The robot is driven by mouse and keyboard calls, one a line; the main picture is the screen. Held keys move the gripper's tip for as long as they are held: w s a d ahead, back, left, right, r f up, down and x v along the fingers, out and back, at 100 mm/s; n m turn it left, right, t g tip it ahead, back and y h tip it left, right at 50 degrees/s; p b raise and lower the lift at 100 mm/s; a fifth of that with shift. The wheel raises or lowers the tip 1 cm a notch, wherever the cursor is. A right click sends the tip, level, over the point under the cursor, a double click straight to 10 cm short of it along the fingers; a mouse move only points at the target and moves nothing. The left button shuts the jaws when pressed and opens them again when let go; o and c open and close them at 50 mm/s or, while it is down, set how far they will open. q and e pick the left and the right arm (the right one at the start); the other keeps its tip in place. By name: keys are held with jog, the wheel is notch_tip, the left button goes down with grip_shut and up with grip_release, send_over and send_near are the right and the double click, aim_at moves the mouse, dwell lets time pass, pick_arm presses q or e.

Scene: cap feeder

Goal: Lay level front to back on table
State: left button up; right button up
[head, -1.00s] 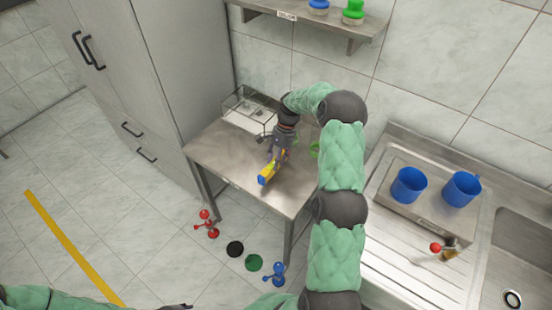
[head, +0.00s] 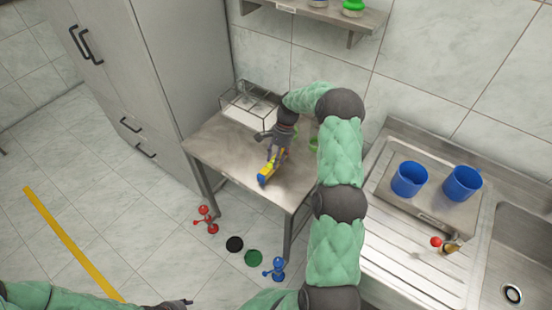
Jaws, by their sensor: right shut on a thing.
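The level (head: 267,174) is yellow with a blue end. It is at the front part of the grey metal table (head: 220,145), its blue end pointing toward the table's front edge. My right gripper (head: 274,157) is shut on the level from above, and its fingers hide part of it. I cannot tell whether the level touches the tabletop. My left gripper (head: 180,304) is at the bottom edge of the view, far from the table, and only a small part of it shows.
A clear box (head: 250,103) stands at the table's back left. Green rings (head: 313,143) lie behind my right arm. Red (head: 206,219) and blue (head: 275,268) jointed pieces and two discs (head: 253,257) are on the floor. Blue mugs (head: 409,179) stand by the sink at right.

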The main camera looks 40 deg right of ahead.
jog(key=shift+f, duration=0.25)
jog(key=o, duration=1.3)
jog(key=shift+o, duration=0.2)
jog(key=v, duration=1.2)
